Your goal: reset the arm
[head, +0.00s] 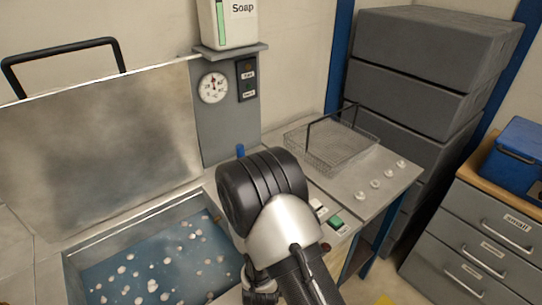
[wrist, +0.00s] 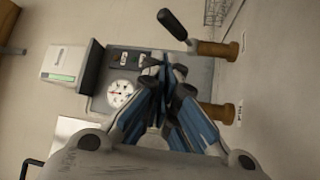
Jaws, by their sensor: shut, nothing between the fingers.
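My gripper (wrist: 165,75) shows in the wrist view with its blue and grey fingers closed together and nothing between them. Behind it in that view is the grey panel with a round gauge (wrist: 121,93), and its fingertips overlap the panel in the picture. I cannot tell how far apart they are. In the head view my arm (head: 285,235) rises from the bottom in front of the bench, and its dark joint covers part of the bench. The fingers are not clearly seen there.
An open tank (head: 150,265) holds bluish liquid with pale floating bits, its lid (head: 100,145) raised. A wire basket (head: 330,145) sits on the bench right of my arm. Grey boxes (head: 430,50) and a drawer cabinet (head: 475,235) stand at right. A black-handled lever (wrist: 173,25) shows near my fingers.

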